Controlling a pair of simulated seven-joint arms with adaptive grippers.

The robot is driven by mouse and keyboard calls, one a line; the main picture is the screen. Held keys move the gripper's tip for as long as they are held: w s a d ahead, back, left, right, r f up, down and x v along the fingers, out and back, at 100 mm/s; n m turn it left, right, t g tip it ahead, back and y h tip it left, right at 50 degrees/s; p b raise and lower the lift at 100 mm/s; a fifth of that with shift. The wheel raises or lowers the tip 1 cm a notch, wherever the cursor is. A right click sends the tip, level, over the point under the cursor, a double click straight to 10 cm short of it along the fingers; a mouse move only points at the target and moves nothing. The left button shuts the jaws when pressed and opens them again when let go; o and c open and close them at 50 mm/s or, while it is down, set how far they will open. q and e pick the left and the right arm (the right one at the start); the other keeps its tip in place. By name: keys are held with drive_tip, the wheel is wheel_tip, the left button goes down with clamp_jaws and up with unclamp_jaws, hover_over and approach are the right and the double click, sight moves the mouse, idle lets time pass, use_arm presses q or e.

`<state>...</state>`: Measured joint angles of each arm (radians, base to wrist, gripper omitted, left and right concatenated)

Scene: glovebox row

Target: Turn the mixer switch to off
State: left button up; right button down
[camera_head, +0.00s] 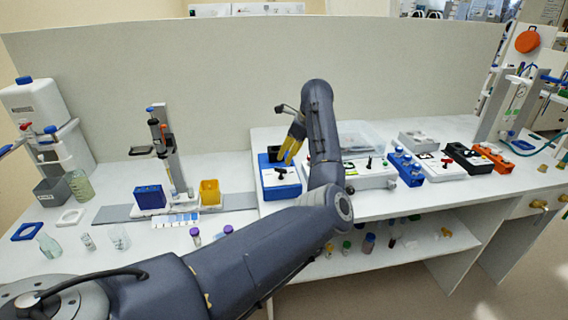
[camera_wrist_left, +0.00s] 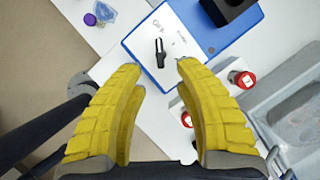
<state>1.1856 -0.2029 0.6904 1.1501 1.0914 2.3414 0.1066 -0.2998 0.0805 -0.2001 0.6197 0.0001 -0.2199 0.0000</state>
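The mixer (camera_head: 268,183) appears to be the blue box with a white front panel and a dark block on its back part. Its black switch (camera_head: 281,171) sits on the white panel. My left gripper (camera_head: 286,160) has yellow fingers and points down over the mixer. In the left wrist view the fingers (camera_wrist_left: 160,65) are apart with nothing between them, and the switch shows just beyond the fingertip gap. My right gripper is in neither view.
A white device (camera_head: 365,174) with a black knob stands right of the mixer. Blue (camera_head: 406,167) and orange (camera_head: 493,157) blocks lie farther right. A yellow container (camera_head: 210,193) and a blue one (camera_head: 149,197) stand left. Purple-capped vials (camera_head: 195,236) are near the front edge.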

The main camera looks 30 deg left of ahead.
use_arm(q)
drive_tip(key=shift+v, duration=2.35)
drive_tip(key=shift+f, duration=0.1)
